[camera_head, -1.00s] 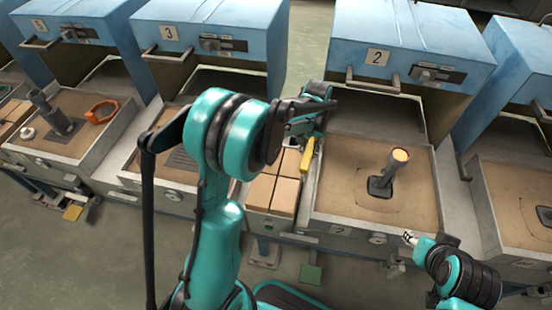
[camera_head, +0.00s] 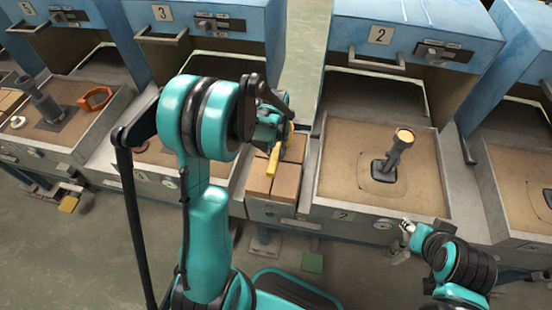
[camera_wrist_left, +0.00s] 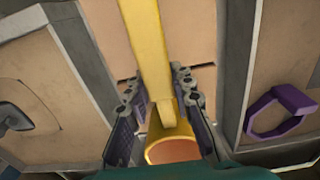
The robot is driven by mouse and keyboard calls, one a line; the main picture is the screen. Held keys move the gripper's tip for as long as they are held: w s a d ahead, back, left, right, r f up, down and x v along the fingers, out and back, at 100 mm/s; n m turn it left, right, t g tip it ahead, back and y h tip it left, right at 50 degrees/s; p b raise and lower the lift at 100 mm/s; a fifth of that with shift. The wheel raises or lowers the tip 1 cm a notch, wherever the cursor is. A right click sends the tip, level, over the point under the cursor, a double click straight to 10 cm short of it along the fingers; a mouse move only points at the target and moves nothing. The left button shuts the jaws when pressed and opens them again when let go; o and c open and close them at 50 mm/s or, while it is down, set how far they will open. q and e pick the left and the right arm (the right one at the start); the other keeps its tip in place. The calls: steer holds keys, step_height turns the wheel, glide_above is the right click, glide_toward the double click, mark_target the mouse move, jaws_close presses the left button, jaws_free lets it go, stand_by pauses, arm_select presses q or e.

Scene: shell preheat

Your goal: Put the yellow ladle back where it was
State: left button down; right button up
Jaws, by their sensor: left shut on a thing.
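The yellow ladle (camera_head: 274,162) is in my left gripper (camera_head: 276,130), above the box of tan blocks (camera_head: 258,208) between stations 3 and 2. In the left wrist view, the gripper fingers (camera_wrist_left: 160,100) lie on both sides of the ladle (camera_wrist_left: 147,45). Its long handle runs away from me, and its round cup with an orange-brown inside is close to the camera. In the head view my left arm hides part of the gripper. My right gripper (camera_head: 407,226) is low in front of station 2, too small to judge.
Station 2's sand tray (camera_head: 340,205) holds a dark upright post (camera_head: 394,157) with a glowing orange top. An orange ring (camera_head: 96,98) lies in a left tray. A purple ring (camera_wrist_left: 283,110) shows in the wrist view. Blue numbered hoods (camera_head: 415,35) stand behind.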

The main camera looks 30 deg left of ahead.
arm_select(q)
steer(key=shift+f+b, duration=0.35)
steer(key=shift+f, duration=0.9)
steer(key=shift+f, duration=0.2)
steer(key=c, duration=1.3)
jaws_free()
steer(key=shift+r, duration=0.1)
